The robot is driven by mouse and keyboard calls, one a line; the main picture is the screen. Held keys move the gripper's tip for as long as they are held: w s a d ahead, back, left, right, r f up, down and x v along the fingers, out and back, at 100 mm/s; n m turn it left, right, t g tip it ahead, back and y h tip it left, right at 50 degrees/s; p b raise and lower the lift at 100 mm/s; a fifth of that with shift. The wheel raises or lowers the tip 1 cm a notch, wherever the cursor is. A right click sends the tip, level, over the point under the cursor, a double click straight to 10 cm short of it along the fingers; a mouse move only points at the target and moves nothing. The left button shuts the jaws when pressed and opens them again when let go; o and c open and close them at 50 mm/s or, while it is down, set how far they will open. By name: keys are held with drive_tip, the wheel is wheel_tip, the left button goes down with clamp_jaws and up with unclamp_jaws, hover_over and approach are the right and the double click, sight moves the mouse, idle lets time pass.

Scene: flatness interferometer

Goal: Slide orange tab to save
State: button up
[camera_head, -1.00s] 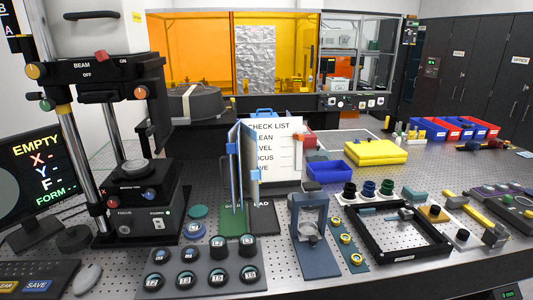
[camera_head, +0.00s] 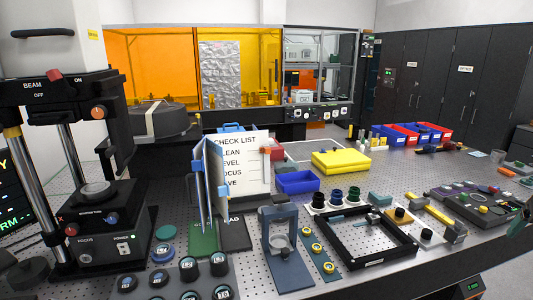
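A small orange-red tab (camera_head: 266,151) sits at the board's right edge, high up, roughly beside the first lines. The lowest line, ending in "VE", is partly hidden at its left.
A blue bin (camera_head: 297,182) and a yellow block (camera_head: 340,162) lie right of the board. A dark stand (camera_head: 286,245) and black square frame (camera_head: 395,250) are in front to the right. A tall black instrument (camera_head: 107,205) stands left. Floor shows at the lower right.

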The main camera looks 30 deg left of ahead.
drive_tip(key=shift+c, duration=0.2)
drive_tip(key=shift+w+a, duration=0.1)
drive_tip(key=c, duration=0.4)
drive_tip(key=shift+w+a+r, duration=0.15)
drive_tip(key=shift+w+a, duration=0.1)
drive_tip(key=c, duration=0.3)
drive_tip(key=w+a+r+y, duration=0.1)
drive_tip(key=w+a, duration=0.2)
drive_tip(key=a, duration=0.1)
drive_tip(key=w+a+r+n+g+y, duration=0.1)
drive_tip(key=w+a, duration=0.3)
drive_tip(key=a, duration=0.1)
drive_tip(key=w+a+n+g+y, duration=0.1)
drive_tip(key=w+a, duration=0.3)
drive_tip(key=a, duration=0.1)
drive_tip(key=shift+r+y, duration=0.3)
drive_tip(key=shift+r, duration=0.1)
drive_tip(key=shift+c, duration=0.5)
drive_tip(key=n+g+y, duration=0.1)
drive_tip(key=g+y, duration=0.8)
drive_tip(key=y, duration=0.3)
approach(265, 150)
drive_tip(key=x, duration=1)
drive_tip(key=shift+a+f, duration=0.25)
drive_tip(key=shift+a, duration=0.05)
